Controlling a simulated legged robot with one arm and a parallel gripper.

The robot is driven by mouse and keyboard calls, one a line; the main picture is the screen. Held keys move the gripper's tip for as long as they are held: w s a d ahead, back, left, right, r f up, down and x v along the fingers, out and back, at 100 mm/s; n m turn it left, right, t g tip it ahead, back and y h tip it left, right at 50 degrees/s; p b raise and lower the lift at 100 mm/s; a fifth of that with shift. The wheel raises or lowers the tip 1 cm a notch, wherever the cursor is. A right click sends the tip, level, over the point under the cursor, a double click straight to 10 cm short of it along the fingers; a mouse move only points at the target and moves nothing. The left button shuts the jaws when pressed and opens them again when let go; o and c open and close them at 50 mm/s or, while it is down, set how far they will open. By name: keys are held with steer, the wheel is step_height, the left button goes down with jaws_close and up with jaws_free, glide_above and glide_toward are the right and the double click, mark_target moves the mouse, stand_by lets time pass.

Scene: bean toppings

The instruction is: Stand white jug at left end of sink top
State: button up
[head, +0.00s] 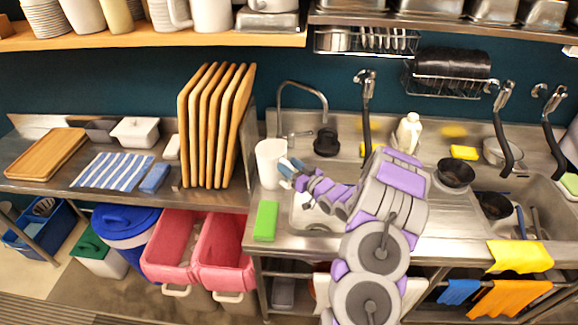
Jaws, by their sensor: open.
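A white jug (269,163) stands upright on the left end of the steel sink top (262,198), at the back-left of the basin. My gripper (287,168) is open at the jug's right side. Its fingertips are very close to the jug, and I cannot tell whether they touch it. My arm hides part of the basin and the middle of the sink top.
A green sponge or cloth (265,221) lies in front of the jug. Upright wooden boards (209,125) stand to the left on the adjoining counter. A curved tap (303,88) rises behind. A white bottle (408,133) and dark bowl (455,173) are to the right.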

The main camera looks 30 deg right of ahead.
steer(key=v, duration=1.1)
steer(key=s+a+r+g+h, duration=0.7)
steer(key=s+a+r+g, duration=0.35)
steer(key=g, duration=0.25)
steer(key=s+a+r+g+y, duration=0.1)
steer(key=s+a+g, duration=0.1)
steer(key=s+a, duration=0.3)
steer(key=s+a+r+g+y, duration=0.1)
steer(key=s+a, duration=0.5)
steer(key=s, duration=0.6)
steer(key=s+a+r+g+y, duration=0.1)
steer(key=s+a+r+g, duration=0.2)
steer(key=s, duration=0.6)
steer(key=shift+a+m+p, duration=0.3)
steer(key=shift+a+p, duration=0.15)
steer(key=shift+a, duration=0.75)
steer(key=shift+f+b, duration=0.85)
steer(key=shift+b, duration=0.05)
